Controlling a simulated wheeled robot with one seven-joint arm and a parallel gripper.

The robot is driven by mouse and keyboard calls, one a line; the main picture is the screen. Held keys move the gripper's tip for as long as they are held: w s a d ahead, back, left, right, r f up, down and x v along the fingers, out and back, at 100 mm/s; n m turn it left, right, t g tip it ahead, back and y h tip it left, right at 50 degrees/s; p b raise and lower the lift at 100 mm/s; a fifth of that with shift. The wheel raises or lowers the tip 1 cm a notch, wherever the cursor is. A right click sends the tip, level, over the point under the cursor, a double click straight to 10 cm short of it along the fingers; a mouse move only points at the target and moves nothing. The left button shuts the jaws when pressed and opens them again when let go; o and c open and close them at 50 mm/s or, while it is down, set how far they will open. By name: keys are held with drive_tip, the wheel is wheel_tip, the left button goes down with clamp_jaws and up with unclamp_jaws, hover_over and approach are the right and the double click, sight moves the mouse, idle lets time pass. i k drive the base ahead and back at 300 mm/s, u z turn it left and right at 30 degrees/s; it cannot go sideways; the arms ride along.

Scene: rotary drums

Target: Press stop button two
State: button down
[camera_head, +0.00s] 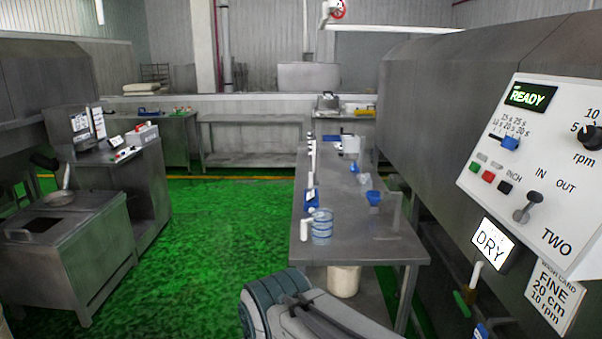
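The control panel marked TWO (550,215) is a white tilted box at the right, on the side of a large grey machine. On its lower left is a row of buttons: a green button (473,167), a red button (488,176) and a black button (505,187) by the word INCH. The small labels above the green and red ones are too small to read, so the red one being stop is not confirmed by text. The panel's display (529,96) reads READY. Part of my arm shows at bottom centre, apart from the panel; my gripper is not in view.
The panel also has a blue selector (509,143), a black rpm knob (590,137) and a grey IN/OUT lever (527,206). A DRY sign (491,244) and a card (553,297) hang below. A steel table (345,235) stands mid-view; green floor is clear left of it.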

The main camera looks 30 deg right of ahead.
sight(488, 176)
drive_tip(key=i, duration=2)
drive_tip(key=z, duration=3.55)
drive_tip(key=i, duration=0.5)
drive_tip(key=u, duration=0.1)
